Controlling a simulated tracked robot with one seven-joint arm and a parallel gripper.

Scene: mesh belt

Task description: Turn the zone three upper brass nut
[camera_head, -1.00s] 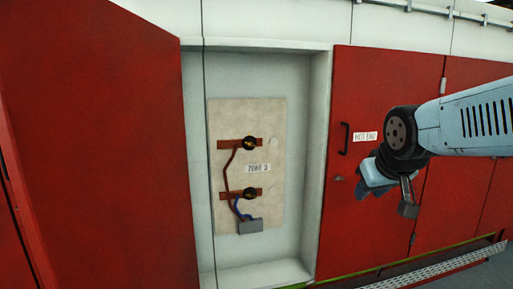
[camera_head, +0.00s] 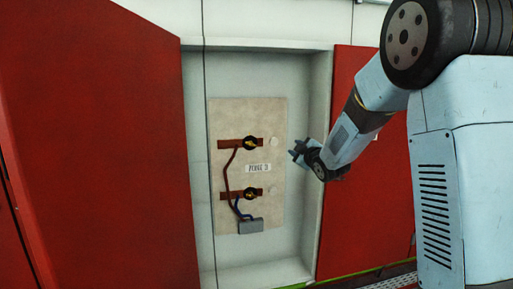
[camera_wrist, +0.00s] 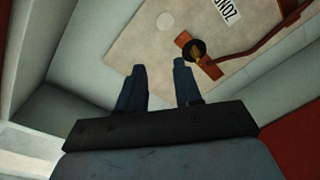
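The zone three upper brass nut (camera_head: 250,143) sits on a black round base on the upper copper bar (camera_head: 230,144) of a beige panel inside the recess. In the wrist view the upper nut (camera_wrist: 197,50) lies just beyond the right fingertip, apart from it. My gripper (camera_head: 294,153) is right of the panel, by the recess's right side in the picture. In the wrist view my gripper (camera_wrist: 159,66) shows two separated fingers with nothing between them. The zone label (camera_head: 258,168) is below the upper nut.
The lower brass nut (camera_head: 250,193) sits on a second bar, with brown and blue cables running to a grey box (camera_head: 250,226). Pale discs (camera_head: 273,142) lie right of the nuts. A red door (camera_head: 120,150) stands left; the recess walls surround the panel.

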